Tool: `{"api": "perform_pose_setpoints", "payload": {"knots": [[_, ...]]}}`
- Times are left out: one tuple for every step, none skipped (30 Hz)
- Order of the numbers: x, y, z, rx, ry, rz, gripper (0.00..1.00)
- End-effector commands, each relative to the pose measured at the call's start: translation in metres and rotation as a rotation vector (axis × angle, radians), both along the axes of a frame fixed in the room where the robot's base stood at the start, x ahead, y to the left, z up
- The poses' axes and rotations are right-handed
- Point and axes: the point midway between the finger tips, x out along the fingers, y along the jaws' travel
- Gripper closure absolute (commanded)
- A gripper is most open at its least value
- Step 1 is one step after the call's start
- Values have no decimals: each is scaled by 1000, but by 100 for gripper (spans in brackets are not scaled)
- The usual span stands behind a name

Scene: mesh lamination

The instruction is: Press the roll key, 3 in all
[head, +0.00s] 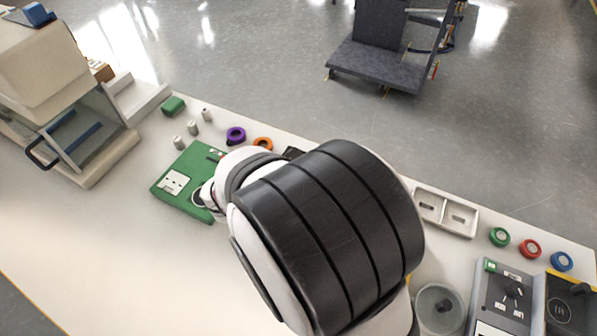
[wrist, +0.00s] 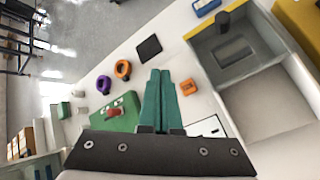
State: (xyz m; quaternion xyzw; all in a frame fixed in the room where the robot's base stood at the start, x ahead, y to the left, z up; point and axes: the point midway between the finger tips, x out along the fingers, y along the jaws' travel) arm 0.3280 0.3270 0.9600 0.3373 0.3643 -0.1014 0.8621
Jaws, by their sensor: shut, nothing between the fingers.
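A green device (head: 170,205) with a white panel lies on the white table in the head view, partly hidden behind my arm. In the wrist view the green device (wrist: 127,100) shows a red part on top, left of my fingers. I cannot make out which part is the roll key. My gripper (wrist: 160,72) has its two teal fingers shut together, with nothing between them. The fingers point over the table, to the right of the green device in the wrist view. I cannot tell whether they touch anything. My arm hides the fingers in the head view.
A purple ring (head: 236,135) and an orange ring (head: 263,144) lie behind the green device. A grey panel with a dial (head: 507,292), a white two-part tray (head: 446,212) and green, red and blue rolls stand right. A large machine (head: 45,60) stands left.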

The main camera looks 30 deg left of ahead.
Motion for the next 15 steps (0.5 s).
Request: {"api": "perform_pose_setpoints", "payload": {"knots": [[0, 0, -4, -3, 1, 0, 100], [0, 0, -7, -4, 0, 1, 100], [0, 0, -11, -4, 0, 1, 100], [0, 0, -16, -5, 1, 1, 100], [0, -1, -20, -5, 1, 1, 100], [0, -1, -27, -5, 2, 1, 100], [0, -1, -31, -5, 2, 1, 100], [0, -1, -36, -4, 2, 1, 100], [0, -1, -42, -6, 2, 0, 100], [0, 0, -46, -6, 1, 1, 100], [0, -1, -51, -4, 2, 0, 100], [0, 0, -56, -4, 2, 1, 100], [-1, -1, -61, -4, 2, 2, 100], [0, 0, -64, -3, 3, 1, 100], [0, 0, -69, -4, 2, 1, 100]]}}
